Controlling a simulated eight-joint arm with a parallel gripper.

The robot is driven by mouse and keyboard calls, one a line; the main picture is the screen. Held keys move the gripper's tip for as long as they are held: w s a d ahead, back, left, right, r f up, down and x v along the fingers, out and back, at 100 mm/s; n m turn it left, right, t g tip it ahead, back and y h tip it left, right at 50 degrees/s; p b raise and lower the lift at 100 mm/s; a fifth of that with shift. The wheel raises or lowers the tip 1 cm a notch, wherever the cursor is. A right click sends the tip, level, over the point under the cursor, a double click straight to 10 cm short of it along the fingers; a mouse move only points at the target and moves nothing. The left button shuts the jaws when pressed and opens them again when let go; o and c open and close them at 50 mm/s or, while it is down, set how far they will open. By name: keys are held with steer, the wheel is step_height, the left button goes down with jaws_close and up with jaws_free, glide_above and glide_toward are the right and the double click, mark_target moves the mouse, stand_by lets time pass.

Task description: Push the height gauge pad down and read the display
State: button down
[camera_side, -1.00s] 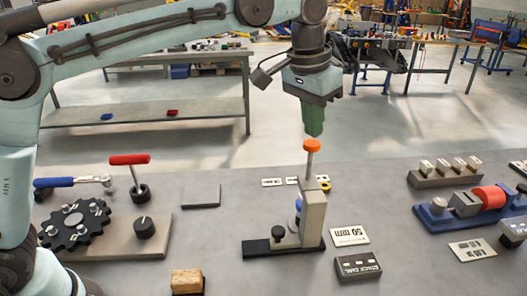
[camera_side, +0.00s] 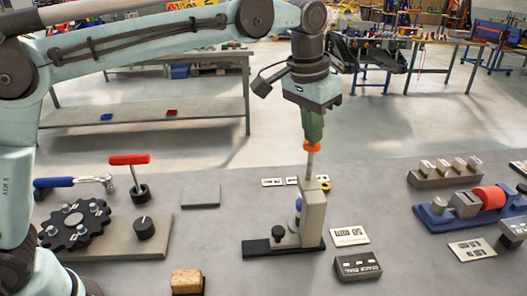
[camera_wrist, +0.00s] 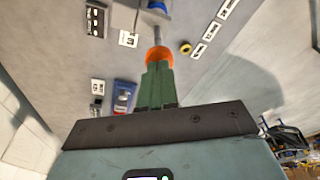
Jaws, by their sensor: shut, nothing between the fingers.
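The height gauge has a beige upright column (camera_side: 314,212) on a black base (camera_side: 257,247), with a metal rod rising from its top. The orange pad (camera_side: 312,147) caps the rod. My gripper (camera_side: 313,138) is shut and empty, its green fingertips at the top of the pad; they appear to touch. In the wrist view, the fingertips (camera_wrist: 157,67) overlap the orange pad (camera_wrist: 158,53). A dark box (camera_side: 357,266) with pale lettering and small light marks stands right of the base. I cannot make out a reading on it.
A white "50 mm" card (camera_side: 349,236) lies right of the gauge. A black gear fixture (camera_side: 75,226) and a red-handled tool (camera_side: 130,160) stand at left. A blue vise-like fixture (camera_side: 465,208) is at right. A wooden block (camera_side: 187,281) is in front.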

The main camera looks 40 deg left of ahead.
steer(key=shift+f, duration=0.95)
stand_by(0.6)
steer(key=shift+r, duration=0.1)
steer(key=shift+r, duration=2.45)
steer(key=shift+s+a, duration=0.1)
steer(key=shift+a, duration=0.1)
steer(key=s+a+f+n+t, duration=0.1)
steer(key=s+a+f+t, duration=0.1)
steer(key=s+a+f, duration=0.4)
steer(key=s+a+f+n+t, duration=0.2)
steer(key=s+a+f, duration=0.4)
steer(key=s+a, duration=0.5)
steer(key=shift+s+a+f+t+y, duration=0.3)
steer(key=shift+s+t, duration=0.05)
steer(key=shift+t, duration=0.15)
